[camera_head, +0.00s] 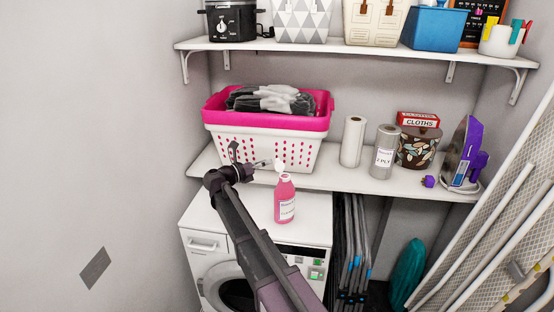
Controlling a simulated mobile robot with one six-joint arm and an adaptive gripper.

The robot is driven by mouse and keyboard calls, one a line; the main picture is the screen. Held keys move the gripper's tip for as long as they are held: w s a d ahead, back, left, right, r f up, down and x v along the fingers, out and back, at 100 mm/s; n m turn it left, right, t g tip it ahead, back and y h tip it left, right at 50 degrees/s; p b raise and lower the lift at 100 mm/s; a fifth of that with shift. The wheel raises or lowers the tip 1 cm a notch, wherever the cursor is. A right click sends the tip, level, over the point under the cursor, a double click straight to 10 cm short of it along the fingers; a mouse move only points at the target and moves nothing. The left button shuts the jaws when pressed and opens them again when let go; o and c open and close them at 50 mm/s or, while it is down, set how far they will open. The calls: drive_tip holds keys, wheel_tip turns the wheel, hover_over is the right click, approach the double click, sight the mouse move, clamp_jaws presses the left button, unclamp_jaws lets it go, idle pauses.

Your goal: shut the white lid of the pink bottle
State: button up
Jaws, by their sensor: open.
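The pink bottle (285,201) stands upright on top of the white dryer, with a pale label on its front. Its white lid (281,165) shows at the top of the neck and appears tilted up, open. My gripper (268,163) reaches in from the left at the height of the lid, close beside it. The jaws are open and small in this view. I cannot tell whether a fingertip touches the lid.
The white dryer (206,217) has free room on its top left. Behind stands a pink and white laundry basket (222,143) on the lower shelf (345,180). Paper rolls (352,141), a patterned tin and a purple iron (463,155) stand right. Folded racks lean beside the dryer.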

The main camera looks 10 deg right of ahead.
sight(279, 165)
drive_tip(key=shift+x, duration=2.7)
clamp_jaws()
